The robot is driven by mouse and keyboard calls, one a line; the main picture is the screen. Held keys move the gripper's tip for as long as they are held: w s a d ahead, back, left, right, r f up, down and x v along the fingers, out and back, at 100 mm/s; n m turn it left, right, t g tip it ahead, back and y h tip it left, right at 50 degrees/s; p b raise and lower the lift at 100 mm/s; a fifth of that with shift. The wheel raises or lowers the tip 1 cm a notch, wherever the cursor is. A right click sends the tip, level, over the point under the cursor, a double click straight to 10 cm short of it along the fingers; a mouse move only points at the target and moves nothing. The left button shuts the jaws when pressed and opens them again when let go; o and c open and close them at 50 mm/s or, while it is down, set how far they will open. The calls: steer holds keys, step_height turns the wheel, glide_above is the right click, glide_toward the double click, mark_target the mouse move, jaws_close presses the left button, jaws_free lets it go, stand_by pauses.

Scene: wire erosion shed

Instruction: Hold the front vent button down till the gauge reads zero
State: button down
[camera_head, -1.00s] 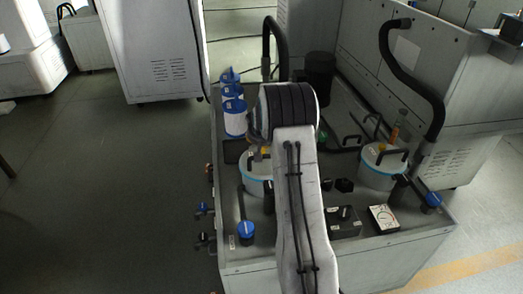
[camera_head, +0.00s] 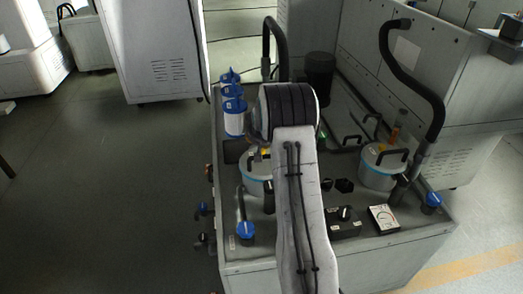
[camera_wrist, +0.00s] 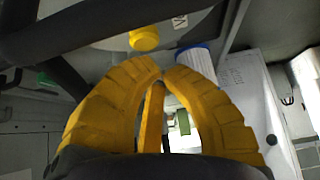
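In the head view a pale canister with a blue band (camera_head: 252,186) stands left of my arm, partly hidden by it. A yellow button (camera_head: 266,150) shows at its top. A second such canister (camera_head: 378,178) stands at the right. A yellow button (camera_wrist: 144,39) is also in the wrist view, beyond my fingertips and apart from them in the picture. My gripper (camera_wrist: 162,73) has its yellow fingers brought together at the tips, with nothing seen between them. The head view mostly hides it behind my arm. The white gauge (camera_head: 384,217) has a dial too small to read.
White-and-blue cartridges (camera_head: 235,118) stand at the bench's back left. A black box with a knob (camera_head: 344,222) is beside the gauge. A black hose (camera_head: 410,75) arches over the right canister. Open floor (camera_head: 100,200) lies left.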

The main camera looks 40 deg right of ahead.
steer(key=shift+f+b, duration=1.05)
steer(key=shift+b, duration=0.05)
stand_by(2.2)
steer(key=shift+r, duration=0.1)
stand_by(1.1)
steer(key=shift+r+p, duration=0.55)
steer(key=shift+r, duration=0.4)
steer(key=shift+r, duration=0.15)
steer(key=shift+r+p, duration=1.45)
steer(key=shift+r, duration=0.9)
